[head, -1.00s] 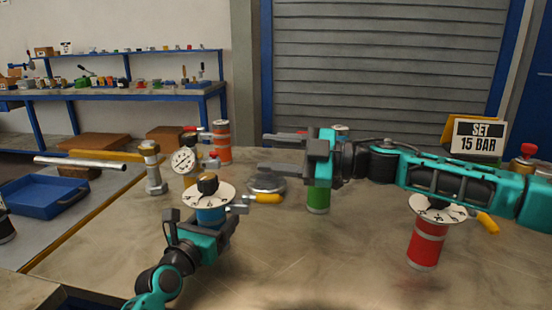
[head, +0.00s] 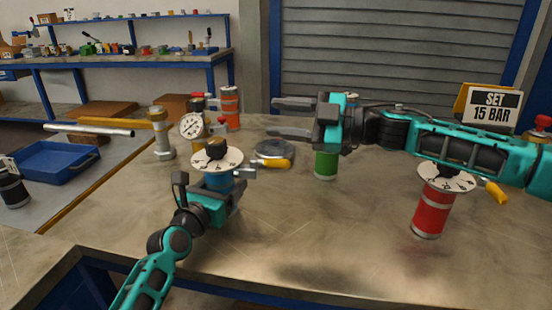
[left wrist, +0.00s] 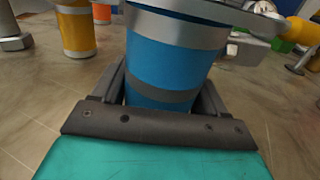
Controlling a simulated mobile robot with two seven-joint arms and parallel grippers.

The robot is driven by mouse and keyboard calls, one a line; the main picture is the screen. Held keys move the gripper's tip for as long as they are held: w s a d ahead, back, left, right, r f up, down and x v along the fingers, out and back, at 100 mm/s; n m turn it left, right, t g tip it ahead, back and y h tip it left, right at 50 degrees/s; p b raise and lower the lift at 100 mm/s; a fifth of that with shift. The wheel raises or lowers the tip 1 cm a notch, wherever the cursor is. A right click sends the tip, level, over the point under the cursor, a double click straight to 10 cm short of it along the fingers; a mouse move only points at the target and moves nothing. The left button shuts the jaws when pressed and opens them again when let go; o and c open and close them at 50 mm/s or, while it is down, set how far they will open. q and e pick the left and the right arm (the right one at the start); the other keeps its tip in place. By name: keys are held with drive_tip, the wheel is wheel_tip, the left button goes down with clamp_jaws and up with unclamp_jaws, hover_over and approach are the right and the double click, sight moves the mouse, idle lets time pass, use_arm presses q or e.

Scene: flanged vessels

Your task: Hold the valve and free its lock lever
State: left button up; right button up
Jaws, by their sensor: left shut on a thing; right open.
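The blue valve (head: 219,182) stands upright on the bench, with a white marked dial (head: 217,159) and a black knob on top. A yellow-tipped lock lever (head: 277,163) sticks out to the right from just under the dial. My left gripper (head: 224,192) is shut around the blue body, its fingers on both sides; the left wrist view also shows the blue valve (left wrist: 165,60) between the fingers. My right gripper (head: 292,118) is open and empty, above the bench to the upper right of the lever, fingers pointing left.
A green cylinder (head: 325,164) stands below the right gripper. A red valve (head: 432,210) with a dial and yellow lever stands at right. A round grey disc (head: 272,150) lies behind the lever. The bench front is clear.

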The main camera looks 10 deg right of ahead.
use_arm(q)
drive_tip(key=o, duration=1.7)
drive_tip(key=shift+s, duration=0.15)
